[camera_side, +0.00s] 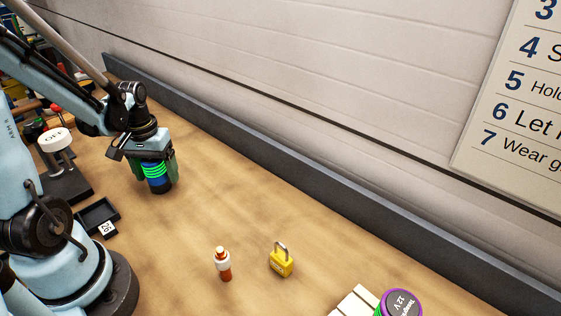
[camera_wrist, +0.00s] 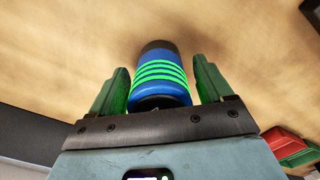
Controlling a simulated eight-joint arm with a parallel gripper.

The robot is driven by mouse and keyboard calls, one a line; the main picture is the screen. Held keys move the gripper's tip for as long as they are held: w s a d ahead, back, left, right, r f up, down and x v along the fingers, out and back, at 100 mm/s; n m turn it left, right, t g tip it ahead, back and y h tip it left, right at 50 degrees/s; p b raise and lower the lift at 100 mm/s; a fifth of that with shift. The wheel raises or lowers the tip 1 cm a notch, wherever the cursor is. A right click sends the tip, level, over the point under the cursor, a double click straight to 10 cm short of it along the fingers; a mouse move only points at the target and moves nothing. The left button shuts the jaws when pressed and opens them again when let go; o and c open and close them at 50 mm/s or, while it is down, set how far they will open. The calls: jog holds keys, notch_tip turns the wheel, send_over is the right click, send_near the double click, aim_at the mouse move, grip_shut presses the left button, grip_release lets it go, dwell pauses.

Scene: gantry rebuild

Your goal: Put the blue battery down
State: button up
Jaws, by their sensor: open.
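The blue battery (camera_wrist: 160,78), with bright green rings and a dark end, is between the two green fingers of my gripper (camera_wrist: 163,88) in the wrist view. The fingers are open, with a narrow gap on each side of the battery. In the side view the battery (camera_side: 157,181) is upright below my gripper (camera_side: 156,166), at the left of the wooden bench. Its lower end appears to rest on the bench top. The fingers and gripper body hide its upper part.
A small black tray (camera_side: 87,217) and a white OFF button (camera_side: 54,140) are to the left. An orange bottle (camera_side: 223,266), a yellow padlock (camera_side: 281,263) and a purple-rimmed 12 V battery (camera_side: 402,303) are at the front. Bench right of my gripper is clear.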

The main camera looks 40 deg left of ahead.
notch_tip(320, 180, up, 12)
jog(key=shift+d+f, duration=0.1)
jog(key=shift+f, duration=0.1)
jog(key=w+d+m+t, duration=0.2)
jog(key=d+m+t, duration=0.1)
jog(key=d, duration=0.5)
jog(key=w+d+m+t, duration=0.3)
jog(key=d+m+t, duration=0.1)
jog(key=d, duration=0.5)
jog(key=shift+w+m, duration=0.25)
jog(key=shift+m, duration=0.15)
